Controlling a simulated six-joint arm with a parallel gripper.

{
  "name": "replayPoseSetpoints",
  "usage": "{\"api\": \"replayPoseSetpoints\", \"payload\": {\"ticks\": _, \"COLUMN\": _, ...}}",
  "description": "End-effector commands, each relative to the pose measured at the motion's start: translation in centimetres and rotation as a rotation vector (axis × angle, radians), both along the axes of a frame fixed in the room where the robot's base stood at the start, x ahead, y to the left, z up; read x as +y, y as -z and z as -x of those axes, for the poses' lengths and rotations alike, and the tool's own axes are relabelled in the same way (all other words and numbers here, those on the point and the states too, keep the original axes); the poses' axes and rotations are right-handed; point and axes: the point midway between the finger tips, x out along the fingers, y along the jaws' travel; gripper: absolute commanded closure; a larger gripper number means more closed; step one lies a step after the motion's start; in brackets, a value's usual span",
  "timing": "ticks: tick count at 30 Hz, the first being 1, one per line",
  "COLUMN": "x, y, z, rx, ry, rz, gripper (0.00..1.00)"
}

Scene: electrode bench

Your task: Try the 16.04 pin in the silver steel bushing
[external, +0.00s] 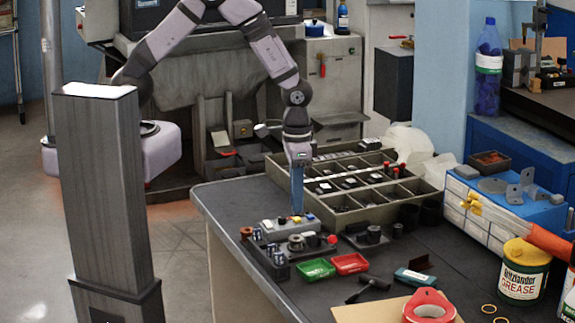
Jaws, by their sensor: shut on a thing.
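My gripper (297,211) points straight down over a light grey block (270,231) with small coloured tops on it, near the far left part of the bench. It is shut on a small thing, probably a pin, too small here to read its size. The thing's lower end is hidden at the block. A silver ring-shaped part (296,242), perhaps the steel bushing, sits just in front of the block, apart from my gripper. A dark rack (277,270) with several upright silver pieces stands at the front left.
A green tray (314,269) and a red tray (350,263) lie in front of the block. A red ball-topped part (332,239) stands close to the right. A divided parts bin (345,215) is behind. A tape roll (429,306) and a grease tin (523,272) are at the right.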

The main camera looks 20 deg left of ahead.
Motion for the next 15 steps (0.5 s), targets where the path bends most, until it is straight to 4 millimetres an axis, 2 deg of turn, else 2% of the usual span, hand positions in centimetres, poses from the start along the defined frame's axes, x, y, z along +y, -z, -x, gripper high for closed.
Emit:
{"api": "replayPoseSetpoints", "payload": {"ticks": 8, "x": -0.1, "y": 0.2, "z": 0.0, "rx": 0.0, "ry": -0.017, "rz": 0.0, "gripper": 1.0}}
{"api": "replayPoseSetpoints", "payload": {"ticks": 15, "x": 0.0, "y": 1.5, "z": 0.0, "rx": 0.0, "ry": -0.017, "rz": -0.001, "gripper": 1.0}}
